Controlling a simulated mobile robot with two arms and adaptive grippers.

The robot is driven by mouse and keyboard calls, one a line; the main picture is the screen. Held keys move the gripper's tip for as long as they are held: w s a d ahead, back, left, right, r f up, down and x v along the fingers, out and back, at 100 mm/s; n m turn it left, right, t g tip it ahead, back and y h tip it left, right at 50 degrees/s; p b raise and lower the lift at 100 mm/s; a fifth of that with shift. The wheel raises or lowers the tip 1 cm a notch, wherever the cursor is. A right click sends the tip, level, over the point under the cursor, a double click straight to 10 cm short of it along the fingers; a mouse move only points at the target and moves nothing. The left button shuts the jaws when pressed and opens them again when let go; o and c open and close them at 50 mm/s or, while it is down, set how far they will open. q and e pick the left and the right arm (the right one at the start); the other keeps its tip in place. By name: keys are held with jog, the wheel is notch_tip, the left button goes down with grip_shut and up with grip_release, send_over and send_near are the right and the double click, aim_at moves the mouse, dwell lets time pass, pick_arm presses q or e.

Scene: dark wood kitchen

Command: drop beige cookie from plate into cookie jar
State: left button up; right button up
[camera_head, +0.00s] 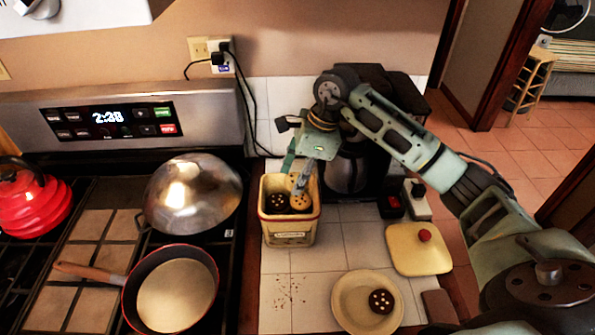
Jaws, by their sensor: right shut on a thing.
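The cookie jar (290,232) is a cream, square container with a red rim, standing open on the white tile counter. My right gripper (299,183) reaches down from above into its mouth. It is shut on the beige cookie (299,201), which sits at jar-opening height beside dark cookies (276,203) in the jar. Whether the beige cookie touches them I cannot tell. The cream plate (346,305) lies on the counter in front and to the right, with one dark spotted cookie (381,301) on it. My left gripper is not in view.
The jar's cream lid (418,248) with a red knob lies to the right. A black coffee maker (345,168) stands behind the jar, close to my arm. The stove at left holds a pan (174,291), a metal dome (192,193) and a red kettle (30,205). Crumbs (290,287) lie before the jar.

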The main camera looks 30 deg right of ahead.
notch_tip(320, 180, down, 2)
jog(key=shift+w+f+b, duration=0.1)
jog(key=shift+f+b, duration=0.1)
jog(key=shift+b, duration=0.15)
jog(key=shift+f, duration=0.25)
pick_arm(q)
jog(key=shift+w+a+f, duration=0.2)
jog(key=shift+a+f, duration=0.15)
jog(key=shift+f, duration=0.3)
pick_arm(e)
jog(key=o, duration=1)
jog(key=shift+c, duration=0.2)
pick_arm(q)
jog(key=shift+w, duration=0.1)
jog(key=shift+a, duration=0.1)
pick_arm(e)
jog(key=shift+r, duration=0.1)
jog(key=v, duration=1.2)
